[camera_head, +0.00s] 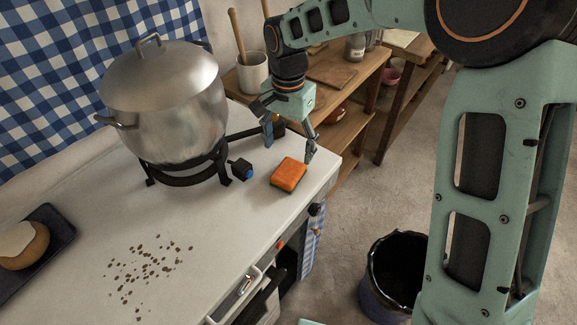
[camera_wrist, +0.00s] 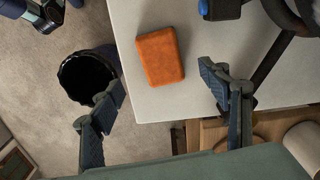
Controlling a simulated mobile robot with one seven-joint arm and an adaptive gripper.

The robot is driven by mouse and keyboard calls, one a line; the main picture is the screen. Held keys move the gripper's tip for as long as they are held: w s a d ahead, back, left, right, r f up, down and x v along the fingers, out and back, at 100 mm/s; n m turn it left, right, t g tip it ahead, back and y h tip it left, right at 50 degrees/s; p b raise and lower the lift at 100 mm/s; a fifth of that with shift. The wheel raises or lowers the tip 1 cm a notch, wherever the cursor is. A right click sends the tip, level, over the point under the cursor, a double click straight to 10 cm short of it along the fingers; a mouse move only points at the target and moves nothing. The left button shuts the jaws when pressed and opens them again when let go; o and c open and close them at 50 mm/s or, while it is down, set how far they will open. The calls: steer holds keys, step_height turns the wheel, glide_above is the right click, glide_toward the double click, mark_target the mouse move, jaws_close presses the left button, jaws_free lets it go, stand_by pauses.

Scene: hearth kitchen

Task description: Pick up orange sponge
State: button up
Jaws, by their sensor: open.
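The orange sponge (camera_head: 288,174) has a dark underside and lies flat on the white counter near its right front corner. In the wrist view the sponge (camera_wrist: 160,56) lies beyond the fingertips, between the lines of the two fingers. My gripper (camera_head: 290,146) is open and empty, pointing down just behind the sponge in the head view. In the wrist view my gripper (camera_wrist: 161,82) shows both fingers spread wide, with neither touching the sponge.
A lidded metal pot (camera_head: 168,105) stands on a black burner stand (camera_head: 190,174) left of the sponge, with a blue-ended knob (camera_head: 241,169) close by. Brown crumbs (camera_head: 148,268) lie on the counter (camera_head: 205,225). A dark bin (camera_head: 393,270) stands on the floor.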

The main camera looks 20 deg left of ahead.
mark_target(288, 170)
step_height(288, 170, down, 9)
steer(key=shift+w+f+p, duration=0.1)
steer(key=shift+w+p, duration=0.05)
steer(key=shift+p, duration=0.2)
steer(key=c, duration=1.1)
